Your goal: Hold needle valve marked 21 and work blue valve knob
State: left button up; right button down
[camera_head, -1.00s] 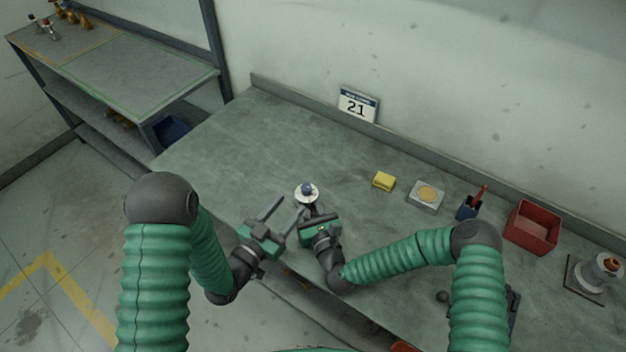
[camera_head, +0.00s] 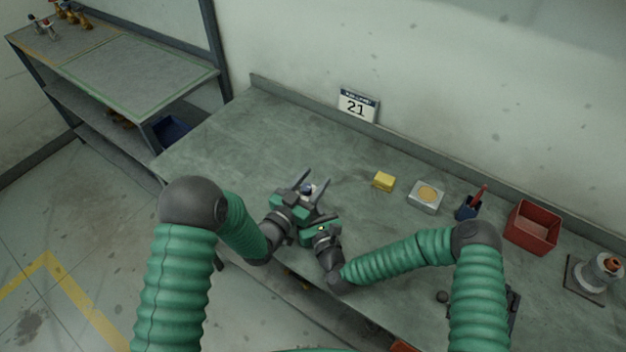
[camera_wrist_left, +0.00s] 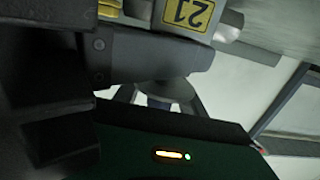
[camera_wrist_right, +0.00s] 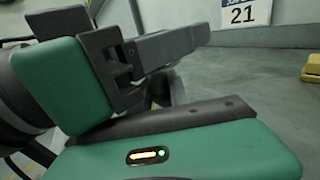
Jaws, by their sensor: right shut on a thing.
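The blue valve knob (camera_head: 307,188) shows in the head view between the fingers of my left gripper (camera_head: 314,180). Those fingers are open on either side of it; I cannot tell if they touch it. The needle valve's yellow tag marked 21 (camera_wrist_left: 188,13) shows upside down at the top of the left wrist view, with brass and metal parts beside it. My right gripper (camera_head: 316,222) is shut on the needle valve, close in front of and below my left gripper. Its fingertips and most of the valve body are hidden. In the right wrist view, my left gripper blocks the valve.
A sign marked 21 (camera_head: 357,105) stands at the bench's back edge. A yellow block (camera_head: 384,181), a grey dish (camera_head: 426,207), a blue pen cup (camera_head: 467,211), a red bin (camera_head: 532,228) and a metal fixture (camera_head: 597,275) stand to the right. The bench's left part is clear.

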pick_arm(q)
grip_shut()
jog(key=shift+d+r+m+g+h, duration=0.1)
jog(key=shift+m+g+h, duration=0.3)
jog(key=shift+h, duration=0.1)
jog(key=shift+d+m+g+h, duration=0.1)
jog(key=shift+m+g+h, duration=0.5)
jog(key=shift+h, duration=0.2)
jog(key=shift+s+d+m+g+h, duration=0.15)
jog(key=shift+s+m+g+h, duration=0.1)
jog(key=shift+m+g+h, duration=0.9)
jog(key=shift+s+d+m+g+h, duration=0.1)
jog(key=shift+s+m+g+h, duration=0.3)
jog(key=shift+m+g, duration=1.25)
jog(key=shift+s+d+m+g+h, duration=0.15)
jog(key=shift+m+g+h, duration=0.75)
jog(key=shift+g, duration=1.1)
pick_arm(e)
jog(key=shift+a, duration=0.1)
pick_arm(q)
jog(key=shift+s+g, duration=0.1)
jog(key=shift+g, duration=0.2)
jog(key=shift+o, duration=0.2)
grip_release()
